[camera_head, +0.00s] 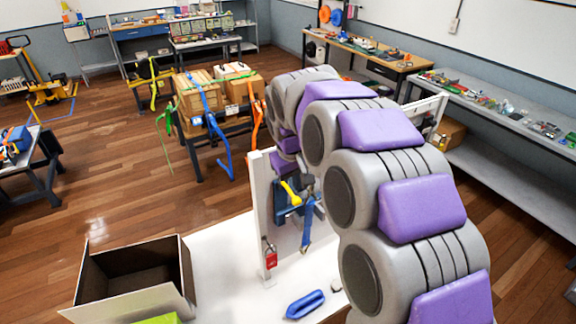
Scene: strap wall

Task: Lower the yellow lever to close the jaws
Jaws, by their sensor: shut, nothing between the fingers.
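The yellow lever (291,193) sticks out to the left from a blue clamp (286,212) on the white strap wall. It looks tilted, with its upper left end raised. My purple and grey arm curves over from the right and comes down just above the clamp. The small end of my gripper (306,182) shows close to the right of the lever, partly hidden by my arm. It is shut and empty. I cannot tell whether it touches the lever. The jaws of the clamp are too small to make out. A blue strap (308,222) hangs below the clamp.
A red padlock (270,254) hangs on the wall's left post. On the white table (232,262) are an open brown box (184,262) and a blue oblong item (304,304). Crates on a stand (217,90) are behind. The table's middle is clear.

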